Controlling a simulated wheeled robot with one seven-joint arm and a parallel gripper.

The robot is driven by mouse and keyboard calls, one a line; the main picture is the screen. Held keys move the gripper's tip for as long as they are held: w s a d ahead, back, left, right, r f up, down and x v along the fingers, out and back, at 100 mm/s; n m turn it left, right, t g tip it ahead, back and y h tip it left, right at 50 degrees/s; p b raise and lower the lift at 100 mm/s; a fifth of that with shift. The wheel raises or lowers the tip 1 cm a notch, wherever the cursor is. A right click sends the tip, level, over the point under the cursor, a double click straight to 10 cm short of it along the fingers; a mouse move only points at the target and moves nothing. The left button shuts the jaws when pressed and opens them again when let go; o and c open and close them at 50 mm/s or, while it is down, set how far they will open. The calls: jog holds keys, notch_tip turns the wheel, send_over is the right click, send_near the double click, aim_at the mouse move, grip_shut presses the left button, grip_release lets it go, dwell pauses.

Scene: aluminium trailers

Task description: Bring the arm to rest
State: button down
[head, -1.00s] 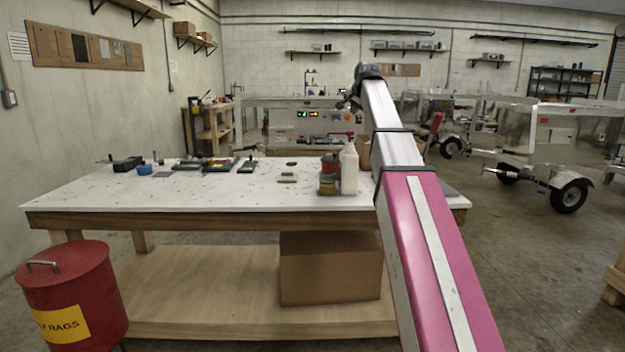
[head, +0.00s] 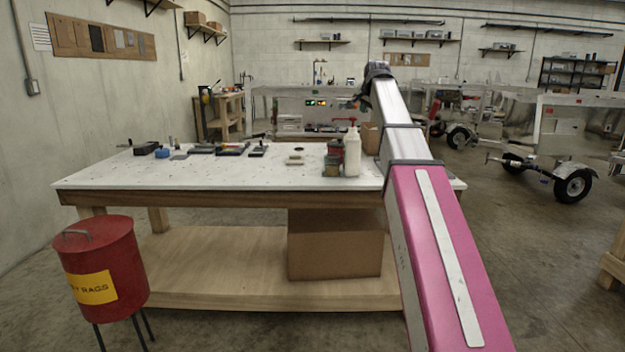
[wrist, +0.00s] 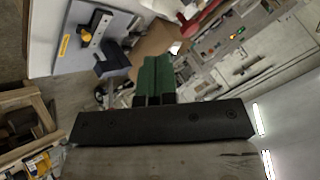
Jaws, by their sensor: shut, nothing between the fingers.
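My gripper (wrist: 156,66) shows in the wrist view with its two green fingers together and nothing between them. It sits beyond a dark mounting bar. In the head view my arm reaches forward and up past the right end of the workbench (head: 120,184). Its dark wrist end is raised above the bench; the fingers are too small to make out there.
A white bottle (head: 352,152) and small cans (head: 333,160) stand near the arm's left side. Tools lie on the bench's left half. A red rag bin (head: 103,262) stands at front left. A trailer (head: 572,184) stands at right, with open floor before it.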

jog(key=s+f+n+g, duration=0.1)
jog(key=s+f, duration=0.3)
jog(key=f, duration=0.8)
jog(key=s+f+n+g, duration=0.15)
jog(key=s+f, duration=0.25)
jog(key=f, duration=0.8)
jog(key=s+f+n+g, duration=0.15)
jog(key=s+f, duration=0.35)
jog(key=f, duration=0.7)
jog(key=s+f+n+g+h, duration=0.1)
jog(key=s+f+n+g, duration=0.2)
jog(key=s+f, duration=2)
jog(key=shift+s+a+f+n+g, duration=0.3)
jog(key=shift+s+f+g, duration=0.1)
jog(key=shift+g, duration=0.5)
